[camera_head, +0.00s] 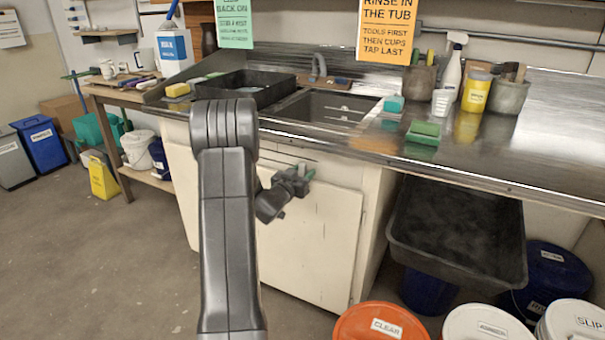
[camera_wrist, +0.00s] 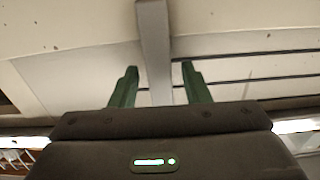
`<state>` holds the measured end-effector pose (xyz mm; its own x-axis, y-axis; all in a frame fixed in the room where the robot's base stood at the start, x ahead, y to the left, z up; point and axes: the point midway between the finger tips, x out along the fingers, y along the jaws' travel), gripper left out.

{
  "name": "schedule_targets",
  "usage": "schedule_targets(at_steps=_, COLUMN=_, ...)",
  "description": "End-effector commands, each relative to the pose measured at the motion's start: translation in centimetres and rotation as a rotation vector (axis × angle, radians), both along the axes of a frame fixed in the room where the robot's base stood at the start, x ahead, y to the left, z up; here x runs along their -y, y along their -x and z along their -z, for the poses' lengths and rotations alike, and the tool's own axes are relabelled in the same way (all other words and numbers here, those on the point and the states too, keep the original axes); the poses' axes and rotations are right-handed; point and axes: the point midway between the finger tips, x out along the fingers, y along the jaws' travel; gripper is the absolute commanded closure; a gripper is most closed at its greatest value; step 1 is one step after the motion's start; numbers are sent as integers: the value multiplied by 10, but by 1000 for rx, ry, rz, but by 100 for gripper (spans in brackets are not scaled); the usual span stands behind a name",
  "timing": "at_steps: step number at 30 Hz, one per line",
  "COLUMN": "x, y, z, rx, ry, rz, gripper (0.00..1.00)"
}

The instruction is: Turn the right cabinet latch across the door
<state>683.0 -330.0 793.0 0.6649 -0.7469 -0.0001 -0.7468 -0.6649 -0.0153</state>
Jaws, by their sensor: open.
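The cream right cabinet door (camera_head: 312,240) is under the sink counter in the head view and looks closed. My gripper (camera_head: 304,173) is at its upper left part, close to the front. In the wrist view my gripper (camera_wrist: 160,78) has its two green fingers apart. A grey bar (camera_wrist: 153,40), which looks like the latch, runs upright in the picture between the fingers, with a gap on each side. Its lower end is hidden behind the gripper body. In the head view I cannot make out the latch, as my gripper and arm cover that area.
The metal counter edge (camera_head: 450,178) juts out just above the door. A dark tub (camera_head: 455,235) is right of the cabinet. An orange-lidded bucket (camera_head: 381,324) and a white-lidded bucket (camera_head: 487,325) stand on the floor at the front.

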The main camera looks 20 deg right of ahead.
Motion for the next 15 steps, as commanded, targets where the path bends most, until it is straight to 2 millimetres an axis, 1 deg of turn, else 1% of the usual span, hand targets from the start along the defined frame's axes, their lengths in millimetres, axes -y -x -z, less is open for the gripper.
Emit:
schedule_targets(at_steps=5, x=-20, y=16, z=0, rx=-2, ry=-1, rz=-3, gripper=57)
schedule_targets(at_steps=12, x=-62, y=54, z=0, rx=-2, ry=-1, rz=-4, gripper=57)
schedule_targets(at_steps=15, x=-77, y=67, z=0, rx=-2, ry=-1, rz=-4, gripper=57)
